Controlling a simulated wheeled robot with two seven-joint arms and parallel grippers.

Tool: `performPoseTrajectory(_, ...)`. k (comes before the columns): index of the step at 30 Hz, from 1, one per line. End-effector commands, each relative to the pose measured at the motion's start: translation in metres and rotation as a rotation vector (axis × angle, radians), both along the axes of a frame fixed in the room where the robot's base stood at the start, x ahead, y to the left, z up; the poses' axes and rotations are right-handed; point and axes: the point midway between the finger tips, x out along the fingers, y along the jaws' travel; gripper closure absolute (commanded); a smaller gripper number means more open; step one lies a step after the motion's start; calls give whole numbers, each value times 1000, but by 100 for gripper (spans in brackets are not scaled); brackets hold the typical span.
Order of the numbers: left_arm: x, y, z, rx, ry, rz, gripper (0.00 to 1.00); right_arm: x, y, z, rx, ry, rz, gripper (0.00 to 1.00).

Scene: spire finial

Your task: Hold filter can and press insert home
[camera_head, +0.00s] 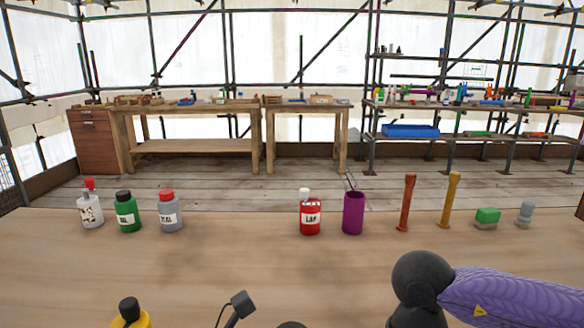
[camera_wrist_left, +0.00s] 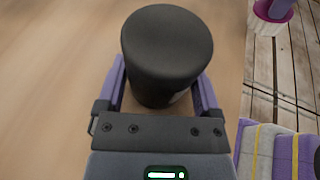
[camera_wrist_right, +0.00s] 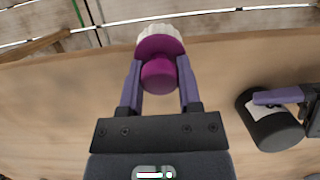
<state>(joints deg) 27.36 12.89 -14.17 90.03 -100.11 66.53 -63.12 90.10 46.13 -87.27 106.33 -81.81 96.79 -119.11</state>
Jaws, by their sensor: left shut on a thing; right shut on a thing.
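A dark grey can (camera_wrist_left: 166,48), likely the filter can, stands between the purple fingers of my left gripper (camera_wrist_left: 160,85), which is shut on it. The can's dark round top faces the left wrist camera; whether it is open or closed is unclear. The can (camera_wrist_right: 274,130) also shows at the right of the right wrist view, with a pale label patch. My right gripper (camera_wrist_right: 160,72) is shut on a magenta insert (camera_wrist_right: 158,76) with a white ribbed ring (camera_wrist_right: 160,31). The insert is apart from the can. The head view shows neither the can nor the insert.
On the wooden table (camera_head: 250,262) stand white (camera_head: 90,208), green (camera_head: 125,211), grey (camera_head: 168,212) and red (camera_head: 310,215) bottles, a purple cylinder (camera_head: 353,213), orange (camera_head: 406,203) and yellow (camera_head: 450,202) posts, and a green block (camera_head: 487,217). A yellow bottle (camera_head: 131,319) is at the near left.

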Motion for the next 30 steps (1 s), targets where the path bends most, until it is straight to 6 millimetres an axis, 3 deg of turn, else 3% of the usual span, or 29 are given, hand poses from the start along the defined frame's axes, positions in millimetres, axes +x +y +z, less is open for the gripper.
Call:
performPoseTrajectory(21, 0, 0, -1, 2, 2, 0, 49, 2, 1, 1, 0, -4, -1, 100)
performPoseTrajectory(26, 0, 0, -1, 1, 1, 0, 49, 31, 23, 20, -11, -61, -33, 100)
performPoseTrajectory(30, 0, 0, -1, 2, 2, 0, 49, 69, 63, 58, -22, -151, -96, 100)
